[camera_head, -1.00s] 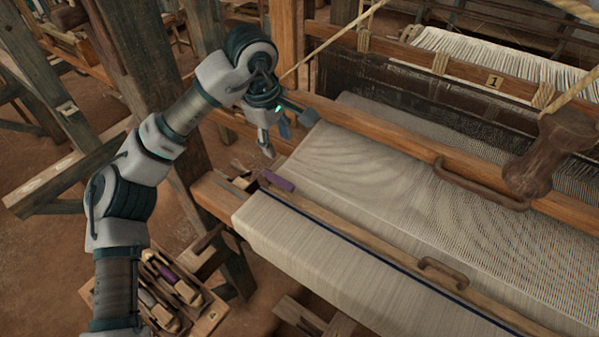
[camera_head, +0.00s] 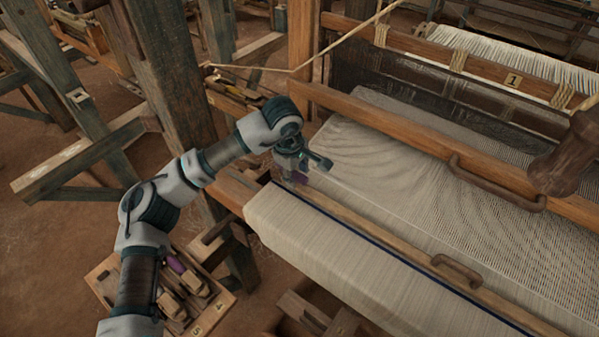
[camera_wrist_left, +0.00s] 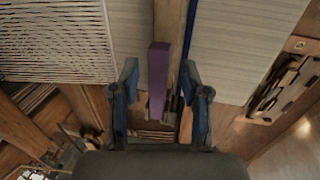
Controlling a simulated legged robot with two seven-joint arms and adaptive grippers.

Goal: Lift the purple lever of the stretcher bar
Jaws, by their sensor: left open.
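The purple lever (camera_wrist_left: 158,80) lies at the end of the wooden stretcher bar (camera_wrist_left: 168,22) in the left wrist view. In the head view only a bit of the lever (camera_head: 298,179) shows under my left gripper (camera_head: 303,166). The stretcher bar (camera_head: 385,238) runs along the front of the pale cloth. In the left wrist view my left gripper (camera_wrist_left: 160,78) is open, with one finger on each side of the lever. The fingers look apart from it; whether they are at its height is hard to tell. My right gripper is not in view.
The pale cloth (camera_head: 370,165) spreads right of the gripper. A wooden beam with a curved handle (camera_head: 495,190) crosses behind it. A smaller handle (camera_head: 456,271) sits on the front bar. A wooden box (camera_head: 222,303) holding tools stands below left. A thick post (camera_head: 165,85) rises behind my arm.

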